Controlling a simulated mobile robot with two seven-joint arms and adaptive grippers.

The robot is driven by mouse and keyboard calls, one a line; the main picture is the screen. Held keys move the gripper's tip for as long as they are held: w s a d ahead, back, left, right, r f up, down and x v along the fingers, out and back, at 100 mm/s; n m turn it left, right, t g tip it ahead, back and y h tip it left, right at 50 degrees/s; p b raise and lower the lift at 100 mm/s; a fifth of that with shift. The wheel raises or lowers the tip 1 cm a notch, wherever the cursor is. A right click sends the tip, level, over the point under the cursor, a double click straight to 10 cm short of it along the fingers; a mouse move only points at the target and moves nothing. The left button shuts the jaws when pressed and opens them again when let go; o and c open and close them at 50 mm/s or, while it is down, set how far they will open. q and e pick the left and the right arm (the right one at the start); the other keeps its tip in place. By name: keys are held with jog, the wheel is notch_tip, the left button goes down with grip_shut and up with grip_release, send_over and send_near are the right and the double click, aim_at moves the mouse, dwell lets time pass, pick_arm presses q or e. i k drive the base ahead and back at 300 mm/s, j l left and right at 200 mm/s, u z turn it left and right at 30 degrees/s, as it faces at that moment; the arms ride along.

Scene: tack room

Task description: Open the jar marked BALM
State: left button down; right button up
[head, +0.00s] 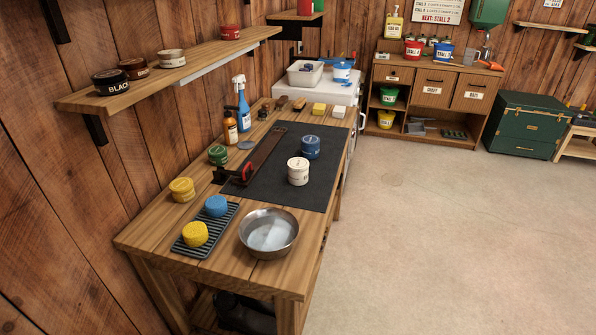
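No jar shows a label I can read as BALM. On the workbench's dark mat (265,187) stand a white jar (298,172), its small label too small to read, and a blue jar (310,147) just behind it. A green jar (217,155) stands near the wall, left of the mat. On the wall shelf (190,69) are a black tin marked BLACK (110,83), a brown tin (134,69), a cream tin (172,58) and a red tin (230,33). The jars look closed. Neither of my grippers is in view.
A metal bowl (268,233) sits at the bench's near edge, beside a ribbed tray (205,231) with blue and yellow round sponges. Spray and brown bottles (230,128) stand by the wall. The floor (430,230) at right is clear.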

aim_at(296, 178)
jog(key=z, duration=2.7)
jog(key=i+l+u, duration=0.1)
jog(key=i, duration=0.35)
jog(key=i+l, duration=0.15)
jog(key=i, duration=0.25)
jog(key=i+j+u, duration=0.15)
jog(key=u, duration=0.3)
jog(key=i+u, duration=0.45)
jog(key=i+l+u, duration=0.1)
jog(key=i+u, duration=0.15)
jog(key=u, duration=0.2)
jog(key=i+j+u, duration=0.1)
jog(key=i+u, duration=0.2)
jog(key=i, duration=0.35)
jog(key=i+u, duration=0.25)
jog(key=i, duration=0.4)
jog(key=i+l, duration=0.15)
jog(key=i, duration=1.25)
jog(key=i+u, duration=0.15)
jog(key=u, duration=1.35)
